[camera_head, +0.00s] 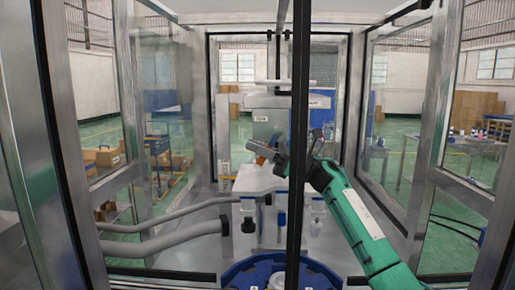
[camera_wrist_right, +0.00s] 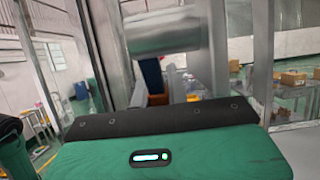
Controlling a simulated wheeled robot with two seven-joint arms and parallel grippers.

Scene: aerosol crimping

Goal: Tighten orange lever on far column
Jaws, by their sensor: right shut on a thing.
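The orange lever (camera_head: 260,160) shows as a small orange patch at the machine's centre in the head view, mostly hidden by my right gripper. My right gripper (camera_head: 271,154) reaches in from the lower right on its green arm and is shut at the lever. My left gripper is in neither view.
A dark upright door frame (camera_head: 297,215) crosses the middle of the head view. A blue round table (camera_head: 235,277) is at the bottom. Grey hoses (camera_head: 165,241) run in from the left. Glass panels with metal posts (camera_head: 62,125) enclose the cell on both sides.

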